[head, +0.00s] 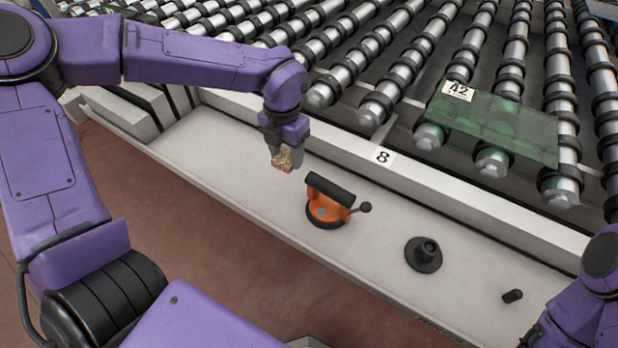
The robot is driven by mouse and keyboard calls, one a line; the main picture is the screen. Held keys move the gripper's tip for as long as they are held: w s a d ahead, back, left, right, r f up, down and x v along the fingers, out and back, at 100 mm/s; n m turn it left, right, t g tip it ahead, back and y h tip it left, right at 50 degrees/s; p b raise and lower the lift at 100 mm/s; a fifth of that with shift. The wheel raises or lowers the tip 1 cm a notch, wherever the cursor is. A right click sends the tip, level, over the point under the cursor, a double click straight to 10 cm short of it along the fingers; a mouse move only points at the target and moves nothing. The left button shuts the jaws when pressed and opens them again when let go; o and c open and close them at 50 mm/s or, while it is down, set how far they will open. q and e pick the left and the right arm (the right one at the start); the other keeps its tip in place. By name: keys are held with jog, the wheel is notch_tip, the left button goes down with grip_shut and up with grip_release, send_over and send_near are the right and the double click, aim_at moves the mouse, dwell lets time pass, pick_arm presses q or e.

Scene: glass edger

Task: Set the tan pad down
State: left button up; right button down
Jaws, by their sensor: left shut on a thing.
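The tan pad (282,160) is a small, rough, brownish piece between the fingers of my left gripper (285,158). The gripper points down and is shut on the pad. It is over the pale ledge (226,162), left of the orange suction cup; I cannot tell the exact gap to the ledge.
An orange suction cup (328,205) with a black handle and side lever stands on the ledge. A black flanged knob (424,254) and a small black peg (512,296) are farther right. Green glass (495,128) labelled 42 lies on the rollers behind. The ledge's left part is clear.

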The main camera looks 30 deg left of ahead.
aim_at(288, 183)
pick_arm(q)
notch_tip(288, 183, down, 7)
jog(key=shift+f, duration=0.15)
jog(key=shift+s, duration=0.1)
jog(key=shift+s+f, duration=0.1)
jog(key=o, duration=0.7)
notch_tip(288, 183, up, 12)
jog(key=shift+r, duration=0.2)
